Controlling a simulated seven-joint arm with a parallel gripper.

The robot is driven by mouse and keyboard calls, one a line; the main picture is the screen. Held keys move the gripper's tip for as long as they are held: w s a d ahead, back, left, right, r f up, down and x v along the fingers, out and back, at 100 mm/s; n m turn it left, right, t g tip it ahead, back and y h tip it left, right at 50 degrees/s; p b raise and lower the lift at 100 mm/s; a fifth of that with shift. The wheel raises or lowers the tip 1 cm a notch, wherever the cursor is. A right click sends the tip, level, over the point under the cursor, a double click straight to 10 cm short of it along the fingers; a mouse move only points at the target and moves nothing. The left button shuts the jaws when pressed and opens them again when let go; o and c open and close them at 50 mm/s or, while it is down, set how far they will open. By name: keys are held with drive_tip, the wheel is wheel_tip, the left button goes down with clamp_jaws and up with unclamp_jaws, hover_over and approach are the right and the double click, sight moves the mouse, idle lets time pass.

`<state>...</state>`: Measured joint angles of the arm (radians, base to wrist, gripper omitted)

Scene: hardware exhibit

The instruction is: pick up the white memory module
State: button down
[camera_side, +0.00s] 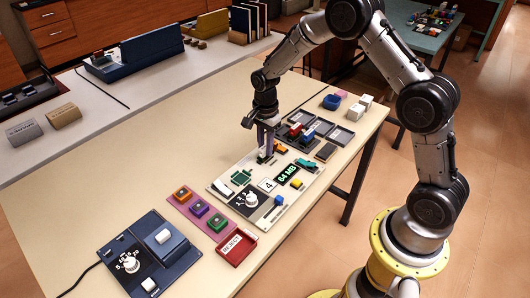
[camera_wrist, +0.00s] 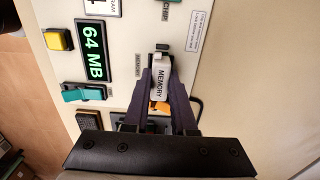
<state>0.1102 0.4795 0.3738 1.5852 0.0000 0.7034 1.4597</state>
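The white memory module (camera_wrist: 160,80), marked MEMORY, is between the two dark fingers of my gripper (camera_wrist: 161,78) in the wrist view. The fingers lie close along both its sides, and my gripper looks shut on it. Its far end is at a dark slot in the pale panel (camera_wrist: 220,12). I cannot tell whether it is clear of the slot. In the side view my gripper (camera_side: 265,156) points down at the far edge of the panel (camera_side: 225,189), and the module cannot be made out there.
A 64 MB display (camera_side: 288,174), a yellow button (camera_side: 296,184) and a teal switch (camera_side: 305,164) are near my gripper. An orange piece (camera_wrist: 160,107) lies close to the fingers. Grey trays (camera_side: 314,128) with red and blue blocks stand behind. A red bin (camera_side: 237,247) is in front.

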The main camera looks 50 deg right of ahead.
sight(265, 146)
drive_tip(key=shift+r, duration=3.3)
drive_tip(key=c, duration=1.4)
unclamp_jaws()
clamp_jaws()
